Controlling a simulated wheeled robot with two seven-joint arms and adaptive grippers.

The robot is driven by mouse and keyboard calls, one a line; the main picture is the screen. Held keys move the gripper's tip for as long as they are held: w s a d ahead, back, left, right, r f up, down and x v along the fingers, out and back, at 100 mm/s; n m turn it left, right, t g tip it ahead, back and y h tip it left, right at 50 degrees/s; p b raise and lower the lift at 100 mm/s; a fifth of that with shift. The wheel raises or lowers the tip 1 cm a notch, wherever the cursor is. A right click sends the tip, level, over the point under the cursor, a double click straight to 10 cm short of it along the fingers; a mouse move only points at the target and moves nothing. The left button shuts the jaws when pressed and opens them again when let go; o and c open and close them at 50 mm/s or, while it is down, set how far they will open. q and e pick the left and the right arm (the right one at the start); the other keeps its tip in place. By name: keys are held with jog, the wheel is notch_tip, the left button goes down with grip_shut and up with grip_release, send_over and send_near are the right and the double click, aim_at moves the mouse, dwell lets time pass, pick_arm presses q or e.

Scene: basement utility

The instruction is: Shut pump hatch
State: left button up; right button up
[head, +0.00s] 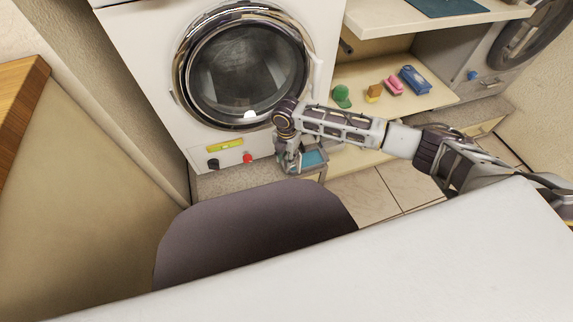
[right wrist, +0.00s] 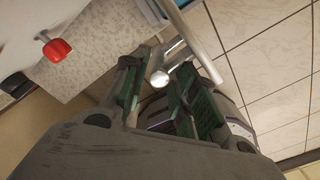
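What looks like the pump hatch (head: 314,158), a small grey-framed panel with a blue face, stands out low at the right of the white washing machine (head: 130,60). My right gripper (head: 290,165) points down right beside its left side. In the right wrist view my right gripper (right wrist: 156,98) has its two green-padded fingers apart. A pale bar with a rounded end (right wrist: 160,78) shows between the fingertips; I cannot tell whether they touch it. Pale grey edges and a bit of blue (right wrist: 178,3) lie just beyond. The hatch's hinge is hidden. My left gripper is not in view.
The machine has a round glass door (head: 243,70), a red knob (head: 248,158) and a black knob (head: 213,163). A shelf (head: 440,97) with several small coloured objects is at the right. A dark rounded seat-like shape (head: 250,230) and a white surface (head: 330,280) are in front.

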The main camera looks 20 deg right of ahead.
jog(key=shift+f+b, duration=0.9)
jog(key=shift+f, duration=1.3)
grip_shut()
